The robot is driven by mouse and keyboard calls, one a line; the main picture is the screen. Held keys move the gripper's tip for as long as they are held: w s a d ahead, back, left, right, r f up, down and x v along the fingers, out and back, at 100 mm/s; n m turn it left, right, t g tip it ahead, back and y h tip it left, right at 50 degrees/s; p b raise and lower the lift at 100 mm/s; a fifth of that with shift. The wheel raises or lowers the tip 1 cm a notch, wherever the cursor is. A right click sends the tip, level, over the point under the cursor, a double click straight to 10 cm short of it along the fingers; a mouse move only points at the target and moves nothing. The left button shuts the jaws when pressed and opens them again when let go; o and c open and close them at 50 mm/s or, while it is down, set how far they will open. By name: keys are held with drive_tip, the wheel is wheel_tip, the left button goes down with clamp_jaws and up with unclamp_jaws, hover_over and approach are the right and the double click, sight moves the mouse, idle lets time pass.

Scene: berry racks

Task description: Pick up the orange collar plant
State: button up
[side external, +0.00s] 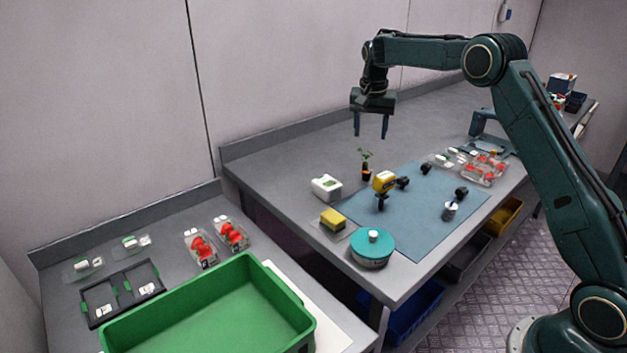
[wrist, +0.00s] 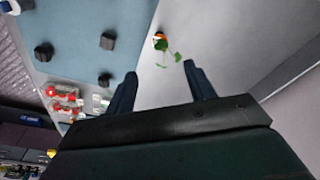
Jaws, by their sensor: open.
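The orange collar plant (side external: 366,166) stands upright on the grey bench, just beyond the left edge of the blue mat. It has a small dark pot with an orange band and thin green leaves. My gripper (side external: 370,136) hangs above the bench, over and apart from the plant, with its fingers pointing down and empty. In the wrist view the plant (wrist: 162,43) appears ahead of the open fingertips (wrist: 160,69), roughly midway between them from side to side. Its orange part and green leaves show there; the pot is mostly hidden.
Beside the plant are a white box (side external: 326,187) and a yellow tool (side external: 384,181). Black knobs stand on the blue mat (side external: 425,218). A yellow sponge (side external: 333,218), teal-lidded tin (side external: 372,248) and green crate (side external: 290,292) are nearer. Bare bench lies behind the plant.

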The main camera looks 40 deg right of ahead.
hover_over(367, 172)
wheel_tip(367, 172, down, 7)
drive_tip(key=shift+w+r, duration=0.1)
idle(0.3)
drive_tip(key=shift+w+d+f, duration=0.15)
drive_tip(key=shift+d+f, duration=0.05)
drive_tip(key=shift+f, duration=1.1)
drive_tip(key=shift+w+d+f, duration=0.1)
drive_tip(key=shift+d+f, duration=0.1)
drive_tip(key=shift+f, duration=1.1)
drive_tip(key=shift+c, duration=0.2)
drive_tip(key=c, duration=1)
